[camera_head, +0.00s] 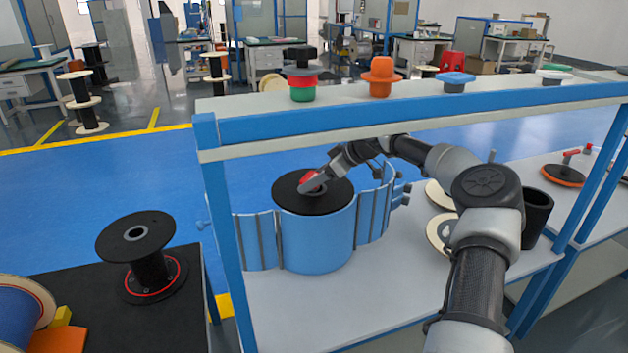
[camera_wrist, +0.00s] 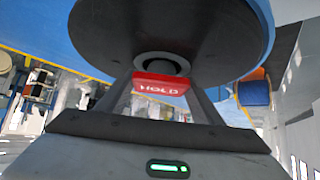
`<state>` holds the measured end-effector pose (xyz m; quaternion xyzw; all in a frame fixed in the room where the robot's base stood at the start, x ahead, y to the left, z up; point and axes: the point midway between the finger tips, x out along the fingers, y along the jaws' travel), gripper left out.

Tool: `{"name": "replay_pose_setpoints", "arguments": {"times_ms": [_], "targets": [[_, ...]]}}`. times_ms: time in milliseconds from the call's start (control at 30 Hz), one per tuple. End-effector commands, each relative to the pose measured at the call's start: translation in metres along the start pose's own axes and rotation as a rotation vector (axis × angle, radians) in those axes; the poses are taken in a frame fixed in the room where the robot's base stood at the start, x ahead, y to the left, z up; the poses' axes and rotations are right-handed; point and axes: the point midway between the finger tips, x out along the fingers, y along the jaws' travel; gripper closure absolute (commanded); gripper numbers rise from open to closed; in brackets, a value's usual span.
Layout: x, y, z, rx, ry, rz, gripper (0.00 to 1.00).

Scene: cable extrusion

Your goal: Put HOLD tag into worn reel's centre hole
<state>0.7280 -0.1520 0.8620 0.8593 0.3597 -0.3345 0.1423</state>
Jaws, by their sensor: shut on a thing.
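A reel with a black top flange (camera_head: 335,200) stands inside a blue curved housing on the workbench. Its flange (camera_wrist: 95,40) fills the upper wrist view, with a grey hub ring around the dark centre hole (camera_wrist: 160,66). I cannot tell whether this reel is worn. My gripper (camera_head: 311,183) is over the flange's middle, shut on the red HOLD tag (camera_head: 306,177). In the wrist view the tag (camera_wrist: 160,84) sits between the two fingers and overlaps the lower edge of the hub ring. Whether any part of it is inside the hole is hidden.
Another black reel (camera_head: 136,236) with a red ring stands on the dark table at left. The blue housing (camera_head: 318,240) has open side panels. A blue-edged shelf (camera_head: 400,117) with coloured parts crosses above the bench.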

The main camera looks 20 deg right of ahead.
Motion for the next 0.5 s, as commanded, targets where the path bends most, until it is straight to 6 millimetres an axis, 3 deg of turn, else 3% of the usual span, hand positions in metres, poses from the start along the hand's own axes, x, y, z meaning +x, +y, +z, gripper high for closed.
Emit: {"name": "replay_pose_setpoints", "arguments": {"times_ms": [500], "targets": [[0.0101,-0.0021,0.0129,-0.002,-0.014,-0.007,0.69]]}}
